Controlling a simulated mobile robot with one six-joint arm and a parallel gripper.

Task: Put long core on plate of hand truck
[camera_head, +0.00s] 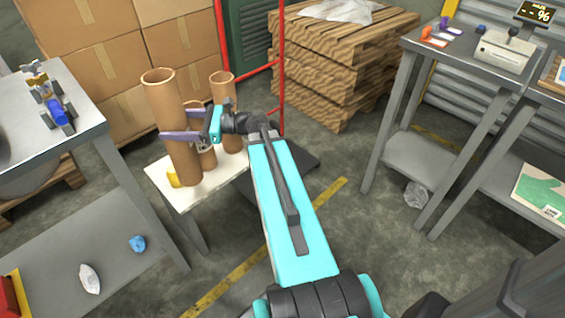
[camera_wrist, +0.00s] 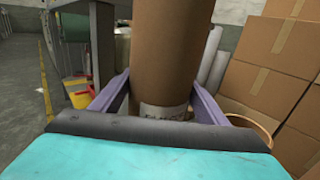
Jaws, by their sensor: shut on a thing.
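The long core (camera_head: 172,130) is a tall brown cardboard tube, upright over the white stand (camera_head: 210,190). My gripper (camera_head: 185,137) is shut on it about midway up, with one purple finger on each side. In the wrist view the core (camera_wrist: 172,50) fills the middle between the fingers (camera_wrist: 165,100), with a printed white label low on it. Its lower end is at the stand top; I cannot tell whether it touches. The red hand truck (camera_head: 282,65) stands behind my arm. Its dark plate (camera_head: 302,158) is partly hidden by the arm.
A shorter core (camera_head: 222,85) stands right of the long one, with a smaller one (camera_head: 207,158) between, partly hidden. Cartons (camera_head: 110,60) and a wooden pallet stack (camera_head: 335,70) stand behind. Metal tables flank both sides.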

